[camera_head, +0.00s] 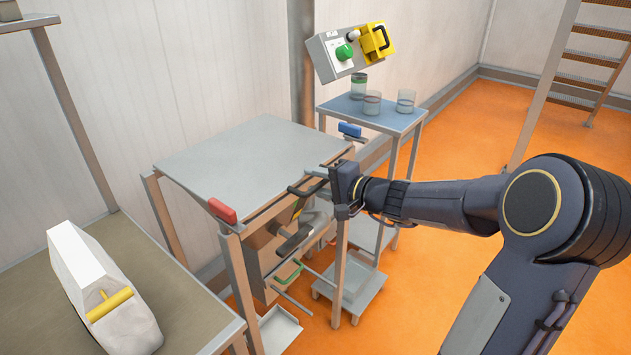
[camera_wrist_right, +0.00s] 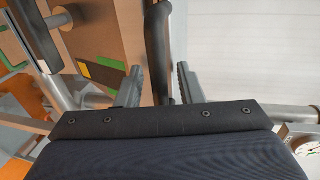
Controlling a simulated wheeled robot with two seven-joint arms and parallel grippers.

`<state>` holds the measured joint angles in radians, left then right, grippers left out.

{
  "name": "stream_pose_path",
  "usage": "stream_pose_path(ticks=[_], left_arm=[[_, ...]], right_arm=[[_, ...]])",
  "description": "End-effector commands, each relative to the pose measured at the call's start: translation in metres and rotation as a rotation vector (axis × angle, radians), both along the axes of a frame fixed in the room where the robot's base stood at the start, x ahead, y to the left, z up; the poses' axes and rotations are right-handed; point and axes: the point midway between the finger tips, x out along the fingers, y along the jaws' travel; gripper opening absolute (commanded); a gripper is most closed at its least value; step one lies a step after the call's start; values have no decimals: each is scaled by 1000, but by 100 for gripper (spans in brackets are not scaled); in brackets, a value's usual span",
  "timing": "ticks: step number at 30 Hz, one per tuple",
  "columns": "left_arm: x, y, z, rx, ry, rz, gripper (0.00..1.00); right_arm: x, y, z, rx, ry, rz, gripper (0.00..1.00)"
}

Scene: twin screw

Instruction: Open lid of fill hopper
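The fill hopper's flat grey lid (camera_head: 250,160) lies level and closed on top of the machine frame. A black bar handle (camera_head: 304,191) sticks out at its front edge, and it shows upright in the right wrist view (camera_wrist_right: 158,45). My right gripper (camera_head: 318,180) is at this handle, coming from the right. In the wrist view its two fingers (camera_wrist_right: 160,75) stand on either side of the handle, with a visible gap on each side. The gripper is open around the handle. My left gripper is in neither view.
A red clamp (camera_head: 222,210) and a blue clamp (camera_head: 350,130) sit by the lid's front corners. Behind stand a small table (camera_head: 395,122) with glass jars and a control box (camera_head: 345,53). A bench (camera_head: 180,290) with a white scoop (camera_head: 90,270) is at left.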

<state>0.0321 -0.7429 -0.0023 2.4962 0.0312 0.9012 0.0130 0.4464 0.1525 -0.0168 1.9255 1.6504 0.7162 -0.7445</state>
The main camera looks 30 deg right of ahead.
Motion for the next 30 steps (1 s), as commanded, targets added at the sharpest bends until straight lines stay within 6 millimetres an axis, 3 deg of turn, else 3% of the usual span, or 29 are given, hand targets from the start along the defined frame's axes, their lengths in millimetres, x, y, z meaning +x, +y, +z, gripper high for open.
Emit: stream_pose_path(ticks=[10, 18, 25, 30], left_arm=[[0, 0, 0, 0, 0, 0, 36], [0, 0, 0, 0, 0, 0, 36], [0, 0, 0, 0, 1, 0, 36], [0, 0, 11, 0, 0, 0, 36]], right_arm=[[5, 3, -1, 0, -1, 2, 33], [4, 3, -3, -1, 4, 2, 0], [3, 3, -4, -3, 10, 2, 0], [3, 3, 3, -9, 25, 2, 0]])
